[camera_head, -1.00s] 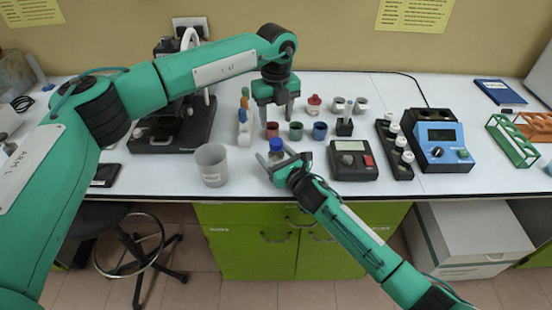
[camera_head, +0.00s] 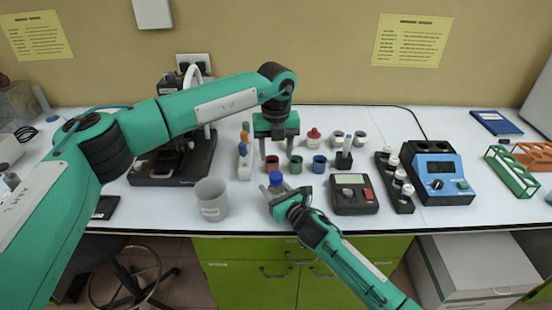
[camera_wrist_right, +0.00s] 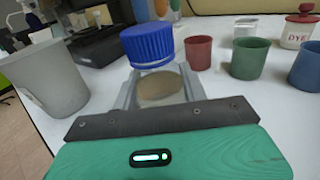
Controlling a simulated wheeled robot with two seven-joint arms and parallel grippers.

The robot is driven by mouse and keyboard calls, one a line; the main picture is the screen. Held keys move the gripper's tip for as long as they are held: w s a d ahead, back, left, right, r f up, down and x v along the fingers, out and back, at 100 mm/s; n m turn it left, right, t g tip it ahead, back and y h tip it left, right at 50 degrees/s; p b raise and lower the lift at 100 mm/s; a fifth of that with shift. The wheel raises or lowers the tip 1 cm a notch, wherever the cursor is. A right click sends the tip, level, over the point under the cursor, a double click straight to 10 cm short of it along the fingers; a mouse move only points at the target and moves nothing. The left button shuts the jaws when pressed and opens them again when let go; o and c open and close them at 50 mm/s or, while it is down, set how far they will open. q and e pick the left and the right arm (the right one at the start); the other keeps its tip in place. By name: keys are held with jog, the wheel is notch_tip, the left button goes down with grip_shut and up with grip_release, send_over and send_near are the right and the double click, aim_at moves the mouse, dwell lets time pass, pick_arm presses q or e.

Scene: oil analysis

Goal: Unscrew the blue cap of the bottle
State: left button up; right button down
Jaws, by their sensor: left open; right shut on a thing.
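The bottle has a ribbed blue cap (camera_head: 276,178), which shows large in the right wrist view (camera_wrist_right: 148,46). The cap sits on a clear bottle (camera_wrist_right: 158,88) with brownish content. My right gripper (camera_head: 277,194) is shut on the bottle body below the cap, near the table's front edge; its fingers flank the bottle in the right wrist view. My left gripper (camera_head: 277,154) is open and points down, above and apparently behind the cap in the head view, apart from it. Nothing shows between its fingers except the background.
A grey beaker (camera_head: 211,200) stands left of the bottle. Red (camera_head: 271,162), green (camera_head: 295,164) and blue (camera_head: 319,164) cups stand close behind it. A grey meter (camera_head: 354,194) is to the right. A black device (camera_head: 175,165) stands at the back left.

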aim_at(276, 176)
pick_arm(q)
jog(key=m, duration=0.9)
jog(key=shift+m, duration=0.4)
jog(key=m, duration=0.4)
jog(key=shift+m, duration=0.3)
jog(key=m, duration=1)
jog(key=shift+m, duration=0.4)
jog(key=m, duration=1)
jog(key=shift+m, duration=0.4)
jog(key=m, duration=0.5)
jog(key=shift+f+m, duration=0.35)
jog(key=shift+m, duration=0.15)
notch_tip(276, 176, down, 7)
jog(key=shift+f, duration=0.15)
